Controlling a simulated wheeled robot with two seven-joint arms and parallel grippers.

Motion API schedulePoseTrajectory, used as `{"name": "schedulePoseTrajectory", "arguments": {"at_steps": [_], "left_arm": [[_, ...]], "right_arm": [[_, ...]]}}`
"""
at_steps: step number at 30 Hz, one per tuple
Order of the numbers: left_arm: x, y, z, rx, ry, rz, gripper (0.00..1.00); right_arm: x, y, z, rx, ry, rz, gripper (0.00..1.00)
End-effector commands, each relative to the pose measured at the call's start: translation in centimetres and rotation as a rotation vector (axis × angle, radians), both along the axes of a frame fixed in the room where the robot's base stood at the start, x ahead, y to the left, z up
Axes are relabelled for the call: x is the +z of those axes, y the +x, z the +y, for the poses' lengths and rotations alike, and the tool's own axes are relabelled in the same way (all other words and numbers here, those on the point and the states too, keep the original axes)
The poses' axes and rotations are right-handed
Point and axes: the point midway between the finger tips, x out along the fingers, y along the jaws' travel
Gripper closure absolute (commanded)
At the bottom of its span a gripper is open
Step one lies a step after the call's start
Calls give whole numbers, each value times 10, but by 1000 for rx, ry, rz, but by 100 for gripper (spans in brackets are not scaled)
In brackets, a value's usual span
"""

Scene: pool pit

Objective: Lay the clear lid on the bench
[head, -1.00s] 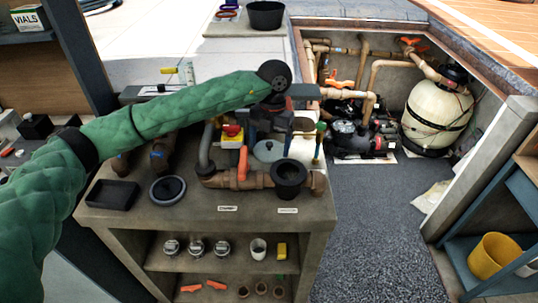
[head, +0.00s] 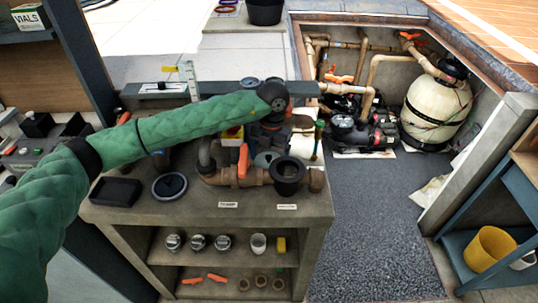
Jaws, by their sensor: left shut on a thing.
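The clear lid (head: 264,159) is a pale, greyish round disc in the middle of the head view, just behind the black open pot (head: 288,177) on the pipework. My left gripper (head: 268,146) points down above the bench and is shut on the lid. The gripper and pot hide part of the lid, and I cannot tell whether it touches the bench. The bench (head: 165,216) is a grey block with open shelves. A dark ring (head: 169,186) lies flat on its left part. My right gripper is not in view.
A black tray (head: 115,191) sits on the bench's left end. Tan pipe with an orange handle (head: 243,160) crosses the bench behind its bare front strip. The shelves hold several cups and small parts. A pump (head: 350,135) and cream filter tank (head: 436,110) stand in the pit beyond.

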Motion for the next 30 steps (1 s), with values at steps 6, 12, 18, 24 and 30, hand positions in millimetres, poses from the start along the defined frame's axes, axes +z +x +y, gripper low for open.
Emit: {"name": "schedulePoseTrajectory", "arguments": {"at_steps": [6,12,18,24,30], "left_arm": [[-1,0,0,0,0,0,41],[-2,0,0,0,0,0,41],[-2,0,0,0,0,0,0],[-1,0,0,0,0,0,0],[2,0,0,0,0,0,0]], "right_arm": [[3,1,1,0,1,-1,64],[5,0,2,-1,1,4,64],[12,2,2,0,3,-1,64],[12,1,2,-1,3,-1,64],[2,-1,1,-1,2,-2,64]]}}
